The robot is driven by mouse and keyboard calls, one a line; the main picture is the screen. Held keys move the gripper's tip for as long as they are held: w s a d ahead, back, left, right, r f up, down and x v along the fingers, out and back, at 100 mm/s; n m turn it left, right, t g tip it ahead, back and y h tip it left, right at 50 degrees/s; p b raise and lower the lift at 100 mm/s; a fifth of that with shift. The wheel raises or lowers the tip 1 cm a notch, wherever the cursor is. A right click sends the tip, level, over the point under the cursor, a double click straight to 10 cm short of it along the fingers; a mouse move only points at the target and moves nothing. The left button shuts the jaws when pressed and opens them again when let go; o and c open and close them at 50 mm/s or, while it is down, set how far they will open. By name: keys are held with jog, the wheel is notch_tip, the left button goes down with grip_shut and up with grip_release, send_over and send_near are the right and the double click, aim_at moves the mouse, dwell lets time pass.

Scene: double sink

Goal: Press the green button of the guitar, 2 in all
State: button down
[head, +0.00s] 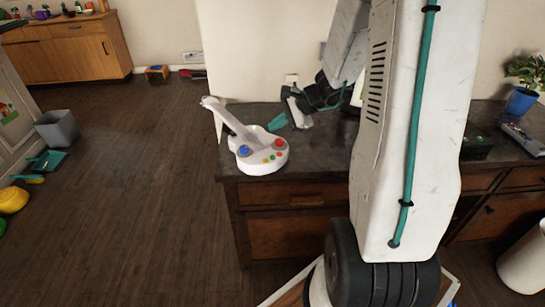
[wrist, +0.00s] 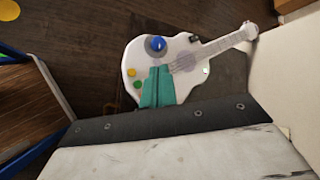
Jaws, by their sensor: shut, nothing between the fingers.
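The white toy guitar (head: 258,167) lies on the dark counter at its left end, its neck pointing to the back left. It also shows in the wrist view (wrist: 184,88). Its small green button (wrist: 137,84) is in the wrist view just left of my gripper's fingers, near a small orange button (wrist: 132,72). A large blue button (wrist: 156,44) is beyond the fingertips. My gripper (wrist: 158,70) has teal fingers, shut and empty, over the guitar body in the wrist view. In the head view my gripper (head: 273,124) is behind the guitar body, apart from the buttons.
A potted plant (head: 523,90) and a grey device (head: 521,138) stand at the counter's right. A grey bin (head: 57,129) and a teal dustpan (head: 47,161) are on the floor at left. My arm covers the counter's middle.

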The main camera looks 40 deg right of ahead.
jog(key=shift+f, duration=4.4)
jog(key=shift+f, duration=0.15)
jog(key=shift+f, duration=0.25)
jog(key=shift+f, duration=0.45)
jog(key=shift+r, duration=0.9)
jog(key=shift+r, duration=2.5)
